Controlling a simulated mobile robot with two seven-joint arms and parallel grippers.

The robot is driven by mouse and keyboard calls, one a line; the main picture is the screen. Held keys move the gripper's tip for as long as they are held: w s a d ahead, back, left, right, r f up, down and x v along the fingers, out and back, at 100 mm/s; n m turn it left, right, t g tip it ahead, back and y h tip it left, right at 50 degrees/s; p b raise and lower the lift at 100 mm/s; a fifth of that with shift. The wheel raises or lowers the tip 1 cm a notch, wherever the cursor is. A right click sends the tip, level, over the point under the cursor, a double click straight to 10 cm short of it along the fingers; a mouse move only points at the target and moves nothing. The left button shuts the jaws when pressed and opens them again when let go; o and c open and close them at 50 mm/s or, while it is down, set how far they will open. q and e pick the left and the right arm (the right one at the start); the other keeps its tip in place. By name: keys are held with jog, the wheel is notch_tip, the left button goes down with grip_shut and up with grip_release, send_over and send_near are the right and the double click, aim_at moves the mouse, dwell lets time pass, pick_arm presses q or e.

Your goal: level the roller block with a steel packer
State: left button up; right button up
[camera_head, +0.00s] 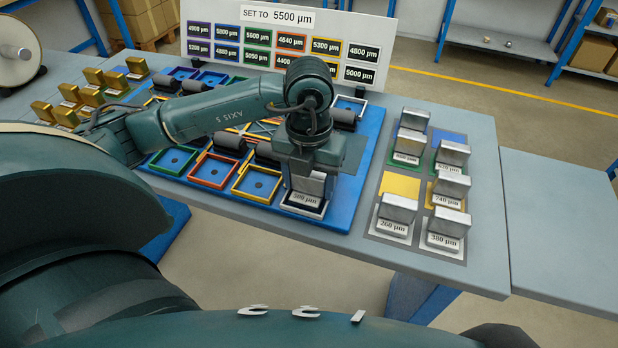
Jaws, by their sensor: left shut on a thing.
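My left gripper (310,162) points down at the near right corner of the blue fixture board (345,215). It is shut on a steel packer (307,186), whose label seems to read 500 or 580 µm. The packer is upright at a white-framed pocket (302,208); I cannot tell whether it rests on the pocket floor. Dark roller blocks (231,140) sit behind coloured square pockets on the board. Which block is the one to level does not show clearly. My right gripper is not in view.
More steel packers stand on coloured pads at the right, including one marked 260 µm (396,212) and one marked 380 µm (446,227). Brass blocks (70,93) stand at the left. A sign (278,17) reads "SET TO 5500 µm". The table's right part (558,215) is clear.

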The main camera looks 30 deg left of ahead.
pick_arm(q)
jog(key=o, duration=1.2)
notch_tip(320, 180, up, 5)
jog(key=p, duration=0.3)
jog(key=shift+r+p, duration=0.1)
jog(key=shift+p, duration=0.2)
